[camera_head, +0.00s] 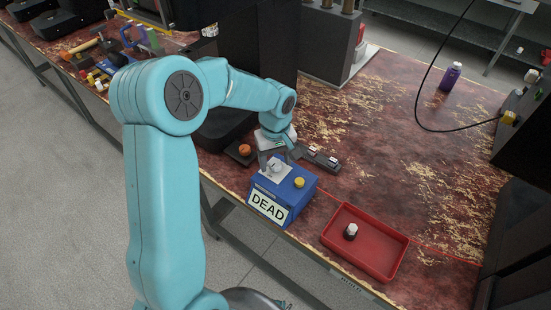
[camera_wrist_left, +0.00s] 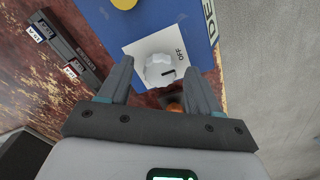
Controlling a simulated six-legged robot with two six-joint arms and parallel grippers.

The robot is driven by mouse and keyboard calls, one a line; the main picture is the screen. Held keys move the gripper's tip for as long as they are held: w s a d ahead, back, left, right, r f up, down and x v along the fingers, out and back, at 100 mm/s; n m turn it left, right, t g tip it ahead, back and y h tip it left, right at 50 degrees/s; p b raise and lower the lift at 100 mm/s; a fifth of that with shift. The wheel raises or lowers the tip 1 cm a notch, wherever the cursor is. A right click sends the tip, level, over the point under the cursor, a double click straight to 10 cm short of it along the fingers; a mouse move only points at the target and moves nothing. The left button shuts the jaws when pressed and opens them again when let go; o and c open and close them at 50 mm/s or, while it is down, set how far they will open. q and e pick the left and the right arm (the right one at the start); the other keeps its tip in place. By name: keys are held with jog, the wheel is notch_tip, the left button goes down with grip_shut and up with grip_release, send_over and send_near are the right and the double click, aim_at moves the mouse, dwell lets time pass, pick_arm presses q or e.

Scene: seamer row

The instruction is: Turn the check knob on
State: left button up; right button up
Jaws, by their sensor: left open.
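A blue box (camera_head: 303,187) with a white "DEAD" label (camera_head: 267,206) stands on the worn red bench. Its top carries a pale plate with the white check knob (camera_wrist_left: 160,70) and a yellow button (camera_head: 299,183). In the left wrist view "OFF" is printed beside the knob, and the knob's dark mark points roughly to that side. My left gripper (camera_head: 276,160) is open over the plate. In the wrist view its fingers lie on either side of the knob, with gaps showing; I cannot tell any contact. My right gripper is not in view.
A red tray (camera_head: 335,260) holding a small black-and-white piece sits right of the box. An orange button (camera_head: 244,150) and a dark strip with labelled switches (camera_head: 322,158) are close behind the box. A purple bottle (camera_head: 451,77) stands far back.

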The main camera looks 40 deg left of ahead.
pick_arm(q)
jog(key=c, duration=1)
jog(key=shift+m, duration=0.3)
jog(key=m, duration=0.3)
jog(key=shift+m, duration=0.3)
jog(key=m, duration=0.4)
jog(key=shift+m, duration=0.3)
jog(key=m, duration=0.4)
jog(key=shift+m, duration=0.3)
jog(key=shift+m+p, duration=0.5)
jog(key=shift+m, duration=1.8)
